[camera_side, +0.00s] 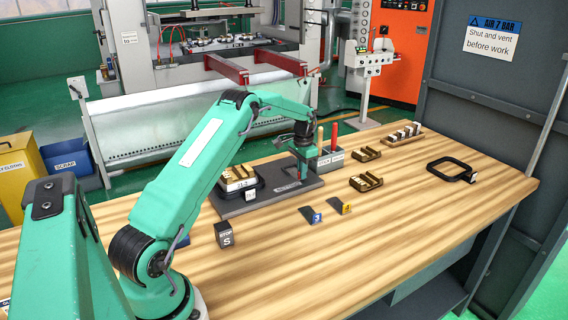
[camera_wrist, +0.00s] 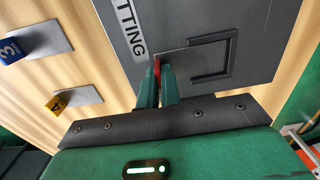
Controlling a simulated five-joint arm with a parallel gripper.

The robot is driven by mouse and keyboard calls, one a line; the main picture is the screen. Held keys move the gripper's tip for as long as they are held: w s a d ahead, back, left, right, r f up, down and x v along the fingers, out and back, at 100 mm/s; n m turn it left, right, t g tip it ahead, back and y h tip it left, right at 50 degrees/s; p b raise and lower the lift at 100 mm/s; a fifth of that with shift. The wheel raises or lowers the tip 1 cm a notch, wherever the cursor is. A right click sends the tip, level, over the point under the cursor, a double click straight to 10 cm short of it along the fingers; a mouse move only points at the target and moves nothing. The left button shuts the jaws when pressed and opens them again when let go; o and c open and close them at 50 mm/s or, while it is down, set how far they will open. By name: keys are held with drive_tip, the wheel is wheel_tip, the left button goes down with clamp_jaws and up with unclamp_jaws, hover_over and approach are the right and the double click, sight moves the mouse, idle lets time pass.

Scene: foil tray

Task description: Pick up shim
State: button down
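My gripper (camera_side: 303,176) points down over the right part of the dark fitting plate (camera_side: 250,205). In the wrist view its two green fingers (camera_wrist: 159,72) are close together, with a thin red piece (camera_wrist: 157,65) between their tips; it looks like the shim. The fingers appear to press on both its sides, and most of it is hidden by them. The plate also shows in the wrist view (camera_wrist: 205,30), with a dark bracket outline (camera_wrist: 228,62) beside the fingertips. In the side view I cannot make out the red piece.
A black tray with pale parts (camera_side: 240,184) sits on the plate's left.

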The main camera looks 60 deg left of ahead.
drive_tip(key=shift+r, duration=0.1)
idle(0.3)
drive_tip(key=shift+r, duration=0.85)
wheel_tip(320, 180, up, 2)
drive_tip(key=shift+r, duration=0.1)
drive_tip(key=d+r, duration=0.7)
drive_tip(key=d, duration=0.4)
drive_tip(key=shift+d, duration=0.35)
drive_tip(key=shift+r, duration=0.15)
wheel_tip(320, 180, up, 7)
idle(1.2)
drive_tip(key=shift+s+f, duration=0.1)
drive_tip(key=shift+f, duration=0.15)
